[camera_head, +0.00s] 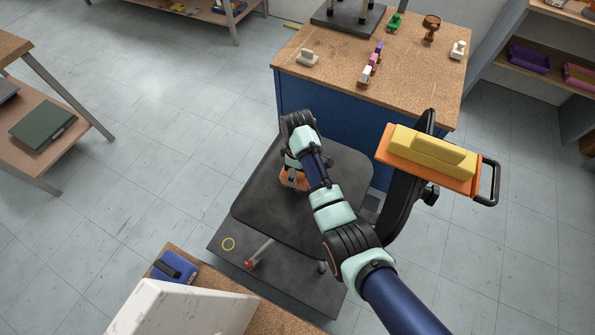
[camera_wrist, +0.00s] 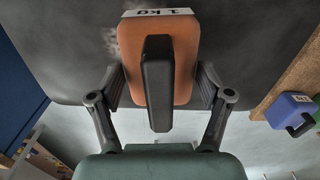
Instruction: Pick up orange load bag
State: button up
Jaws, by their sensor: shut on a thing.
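The orange load bag (camera_wrist: 186,58) has a black handle on top and a white label reading "1 kg". It is between the two fingers of my gripper (camera_wrist: 160,92) in the wrist view, one finger against each side. The bag is over the dark chair seat (camera_head: 262,213); I cannot tell if it still touches the seat. In the head view the bag (camera_head: 292,180) shows only in part, under my gripper (camera_head: 290,165), with my wrist hiding the rest.
A workbench (camera_head: 330,40) with small items is behind. A blue load bag (camera_head: 175,267) sits on a table at the lower left, also in the wrist view (camera_wrist: 290,112).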

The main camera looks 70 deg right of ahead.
notch_tip(320, 180, up, 19)
jog(key=p, duration=0.9)
jog(key=shift+w+d+r, duration=0.1)
